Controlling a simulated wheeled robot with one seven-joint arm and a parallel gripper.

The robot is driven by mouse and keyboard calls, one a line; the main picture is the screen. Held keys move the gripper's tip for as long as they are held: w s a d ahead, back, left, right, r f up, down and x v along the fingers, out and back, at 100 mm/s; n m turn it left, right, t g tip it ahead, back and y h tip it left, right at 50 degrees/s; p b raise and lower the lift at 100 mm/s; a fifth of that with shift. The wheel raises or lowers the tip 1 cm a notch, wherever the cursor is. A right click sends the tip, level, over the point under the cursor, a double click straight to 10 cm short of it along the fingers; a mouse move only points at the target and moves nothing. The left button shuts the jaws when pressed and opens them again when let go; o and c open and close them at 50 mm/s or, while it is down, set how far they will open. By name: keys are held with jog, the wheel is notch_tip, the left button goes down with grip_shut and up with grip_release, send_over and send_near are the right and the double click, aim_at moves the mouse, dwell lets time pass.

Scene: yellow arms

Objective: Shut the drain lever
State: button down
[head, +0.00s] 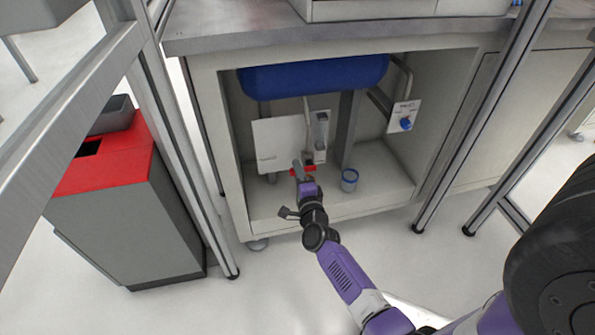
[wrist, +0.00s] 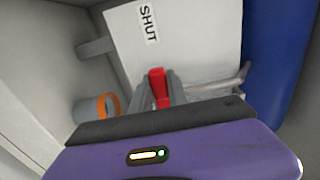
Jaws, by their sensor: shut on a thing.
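The red drain lever (head: 309,170) is low inside the open cabinet, in front of a white panel (head: 275,140). In the wrist view the red lever (wrist: 158,84) stands between my two grey fingertips, and the panel behind it (wrist: 195,45) carries a label reading SHUT (wrist: 148,22). My gripper (head: 300,171) reaches into the cabinet and is shut on the lever; it also shows in the wrist view (wrist: 160,93). The fingers and wrist hide part of the lever and its pivot. I cannot tell how far the lever is turned.
A blue tank (head: 315,75) hangs above. A small cup (head: 349,180) stands on the cabinet floor to the right. A card with a blue knob (head: 405,124) is at the right. Metal frame posts (head: 480,125) flank the opening. A red-topped bin (head: 125,195) stands left.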

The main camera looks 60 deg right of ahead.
jog(key=c, duration=1.3)
grip_release()
jog(key=shift+p+v, duration=1.3)
jog(key=shift+v, duration=2.65)
